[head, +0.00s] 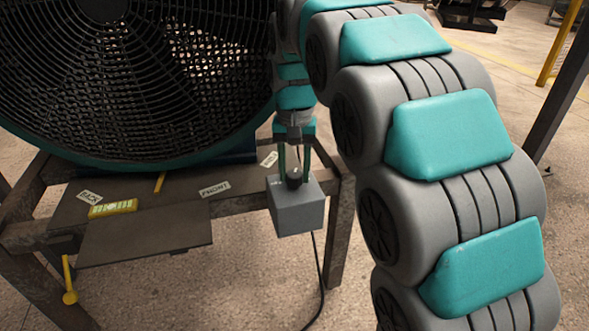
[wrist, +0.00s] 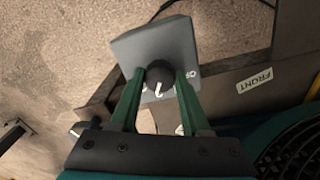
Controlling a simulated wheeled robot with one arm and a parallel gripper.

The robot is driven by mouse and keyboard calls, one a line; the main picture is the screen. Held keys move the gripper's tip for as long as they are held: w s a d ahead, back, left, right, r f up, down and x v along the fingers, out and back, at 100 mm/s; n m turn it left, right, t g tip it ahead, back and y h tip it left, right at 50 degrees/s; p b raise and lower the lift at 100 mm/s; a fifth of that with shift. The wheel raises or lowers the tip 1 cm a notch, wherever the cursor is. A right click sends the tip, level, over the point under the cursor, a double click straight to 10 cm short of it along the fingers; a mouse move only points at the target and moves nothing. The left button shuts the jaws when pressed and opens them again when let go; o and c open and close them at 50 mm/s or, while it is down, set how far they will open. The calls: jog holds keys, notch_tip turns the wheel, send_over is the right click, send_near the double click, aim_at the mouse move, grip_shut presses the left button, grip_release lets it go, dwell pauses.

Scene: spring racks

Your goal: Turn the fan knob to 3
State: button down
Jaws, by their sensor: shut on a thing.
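The fan knob (head: 294,181) is a small dark round knob on top of a grey control box (head: 298,214). It also shows in the wrist view (wrist: 159,76), with a white pointer mark on it. My gripper (head: 293,172) comes down from above with its two green fingers on either side of the knob, shut on it. In the wrist view the fingers (wrist: 160,80) flank the knob. A white marking shows on the box beside the right finger; the other dial markings are hidden or too small to read. The large black fan (head: 130,70) stands behind on the left.
A worn metal table (head: 250,203) carries the fan and the box at its front right corner. FRONT (head: 214,189) and BACK (head: 89,197) labels and a yellow piece (head: 113,208) lie on it. A dark cable (head: 319,270) hangs below the box. Floor at the front is clear.

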aim_at(295, 174)
jog(key=m+p, duration=0.1)
jog(key=m, duration=0.4)
jog(key=shift+m, duration=0.4)
dwell(0.4)
jog(key=shift+c, duration=1.8)
grip_release()
jog(key=shift+r, duration=3.9)
